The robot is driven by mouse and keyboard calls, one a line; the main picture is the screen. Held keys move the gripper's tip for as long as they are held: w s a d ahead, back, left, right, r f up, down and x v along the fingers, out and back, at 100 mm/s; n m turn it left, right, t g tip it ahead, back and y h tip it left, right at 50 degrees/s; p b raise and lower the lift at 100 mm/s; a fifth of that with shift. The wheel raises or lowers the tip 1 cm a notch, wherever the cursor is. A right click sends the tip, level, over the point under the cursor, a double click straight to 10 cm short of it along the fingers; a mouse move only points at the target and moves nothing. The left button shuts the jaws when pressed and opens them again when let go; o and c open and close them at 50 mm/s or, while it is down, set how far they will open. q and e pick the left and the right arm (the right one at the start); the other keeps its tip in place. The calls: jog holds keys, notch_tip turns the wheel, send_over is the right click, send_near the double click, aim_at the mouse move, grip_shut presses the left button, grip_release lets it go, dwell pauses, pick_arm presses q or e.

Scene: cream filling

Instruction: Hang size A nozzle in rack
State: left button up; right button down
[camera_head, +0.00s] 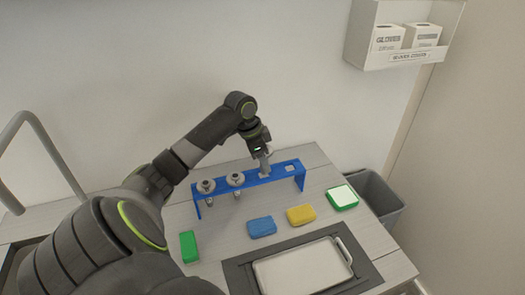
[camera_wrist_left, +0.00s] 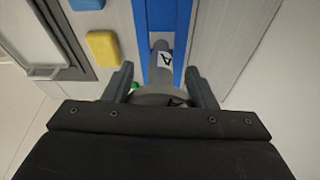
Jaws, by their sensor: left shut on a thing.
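A blue rack (camera_head: 219,189) stands near the back wall on the table; it also shows in the wrist view (camera_wrist_left: 143,18). Two metal nozzles, a left one (camera_head: 206,186) and a middle one (camera_head: 236,179), sit in its left part. My left gripper (camera_head: 265,153) is over the right half of the rack, shut on the grey size A nozzle (camera_head: 264,165). In the wrist view the nozzle (camera_wrist_left: 163,75) lies between the fingers (camera_wrist_left: 162,88), its "A" label showing, its narrow end over the blue rack. I cannot tell whether it touches the rack. My right gripper is not in view.
A pale square spot (camera_head: 289,168) shows at the rack's right end. A grey bin (camera_head: 380,200) stands at the right.

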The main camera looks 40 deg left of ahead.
aim_at(262, 173)
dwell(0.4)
pick_arm(q)
jog(key=shift+f+b, duration=0.4)
jog(key=shift+f, duration=1.4)
jog(key=shift+f, duration=0.1)
